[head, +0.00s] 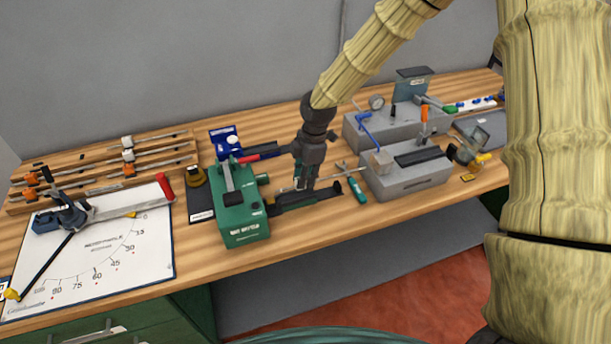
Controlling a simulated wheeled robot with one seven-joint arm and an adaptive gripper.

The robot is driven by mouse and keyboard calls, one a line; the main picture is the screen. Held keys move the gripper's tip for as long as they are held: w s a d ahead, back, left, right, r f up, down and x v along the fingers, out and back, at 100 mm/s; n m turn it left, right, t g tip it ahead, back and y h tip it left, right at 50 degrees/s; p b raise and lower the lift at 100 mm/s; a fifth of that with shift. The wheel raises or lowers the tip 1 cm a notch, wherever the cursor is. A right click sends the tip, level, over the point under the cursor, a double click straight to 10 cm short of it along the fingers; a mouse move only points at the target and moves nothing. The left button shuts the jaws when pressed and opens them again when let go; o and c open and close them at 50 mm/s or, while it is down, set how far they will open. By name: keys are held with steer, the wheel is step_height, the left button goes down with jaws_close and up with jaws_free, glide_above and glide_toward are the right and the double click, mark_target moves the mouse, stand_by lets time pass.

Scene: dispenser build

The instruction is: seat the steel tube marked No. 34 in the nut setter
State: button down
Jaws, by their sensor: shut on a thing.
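The nut setter (241,224) is a green machine with a lettered front, standing left of centre on the bench. A dark channel (318,197) reaches right from it. My gripper (306,187) points down just right of the green body, above this channel. It is shut on a thin steel tube (342,174), which lies roughly level and sticks out to the right of the fingers. The tube's left end is hard to make out near the fingers, and I cannot tell whether it touches the nut setter. No number is readable on it.
A green-handled tool (356,189) lies right of my gripper. Grey machines (408,178) stand further right. A white angle board (105,250) with a bending tool lies left, before a wooden rack (158,158) of rods. The front bench strip is clear.

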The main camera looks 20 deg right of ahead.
mark_target(291, 187)
steer(key=shift+f+b, duration=0.6)
steer(key=shift+f, duration=1.1)
stand_by(1.0)
steer(key=shift+s+a, duration=0.1)
steer(key=shift+a, duration=1.95)
steer(key=c, duration=0.9)
jaws_free()
steer(key=shift+c, duration=0.2)
steer(key=shift+r, duration=0.15)
steer(key=shift+r+p, duration=2.7)
steer(key=shift+r, duration=0.7)
